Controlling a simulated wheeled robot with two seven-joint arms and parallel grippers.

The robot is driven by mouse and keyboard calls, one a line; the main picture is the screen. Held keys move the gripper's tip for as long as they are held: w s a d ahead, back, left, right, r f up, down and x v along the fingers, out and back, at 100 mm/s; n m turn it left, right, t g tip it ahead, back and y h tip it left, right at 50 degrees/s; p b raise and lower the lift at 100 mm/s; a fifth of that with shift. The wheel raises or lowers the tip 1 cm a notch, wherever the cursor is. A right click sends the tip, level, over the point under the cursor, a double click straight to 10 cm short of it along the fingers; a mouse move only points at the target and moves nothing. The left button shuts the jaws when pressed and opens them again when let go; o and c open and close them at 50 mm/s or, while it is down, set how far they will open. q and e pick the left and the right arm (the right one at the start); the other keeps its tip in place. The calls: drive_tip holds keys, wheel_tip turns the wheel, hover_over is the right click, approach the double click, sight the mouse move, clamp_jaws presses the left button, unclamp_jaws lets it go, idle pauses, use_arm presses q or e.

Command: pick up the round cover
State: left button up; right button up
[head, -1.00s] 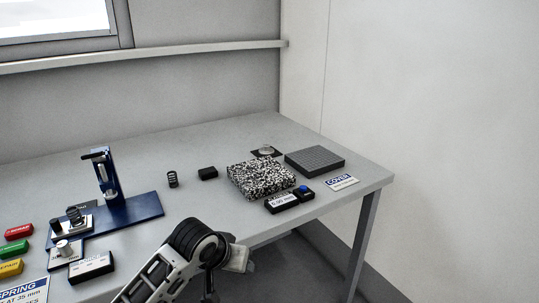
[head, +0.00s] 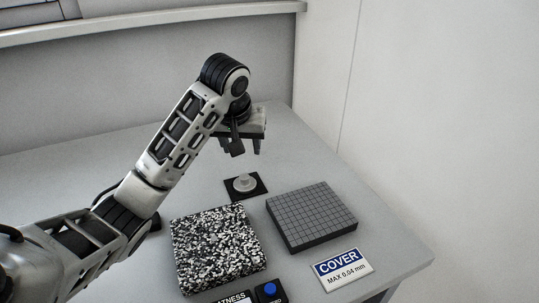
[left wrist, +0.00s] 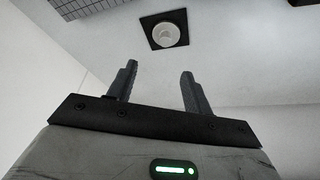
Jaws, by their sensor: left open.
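The round cover (head: 245,183) is a small light-grey disc with a raised middle, resting on a black square pad (head: 260,192) on the table. It also shows in the left wrist view (left wrist: 167,34), at the top middle on its dark pad. My left gripper (head: 240,148) is above the table, behind and above the cover and apart from it. Its two fingers (left wrist: 159,68) are spread with nothing between them. My right gripper is in neither view.
A grey gridded block (head: 312,217) lies right of the pad, and a black-and-white speckled block (head: 218,248) stands in front. A COVER sign (head: 342,269) and a blue button (head: 269,288) are nearer the front. The table behind the pad is clear.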

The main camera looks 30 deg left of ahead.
use_arm(q)
approach(244, 177)
drive_tip(key=shift+w+d+f, duration=0.1)
drive_tip(key=shift+w+f, duration=0.15)
drive_tip(key=shift+f, duration=0.3)
drive_tip(key=shift+w+f, duration=0.25)
drive_tip(key=shift+f, duration=0.3)
drive_tip(key=shift+x, duration=0.9)
drive_tip(key=x, duration=0.3)
drive_tip(key=shift+a+f, duration=0.25)
drive_tip(key=shift+a, duration=0.05)
drive_tip(key=shift+w+a+f, duration=0.1)
drive_tip(key=shift+w+f, duration=0.15)
drive_tip(key=shift+f, duration=0.3)
clamp_jaws()
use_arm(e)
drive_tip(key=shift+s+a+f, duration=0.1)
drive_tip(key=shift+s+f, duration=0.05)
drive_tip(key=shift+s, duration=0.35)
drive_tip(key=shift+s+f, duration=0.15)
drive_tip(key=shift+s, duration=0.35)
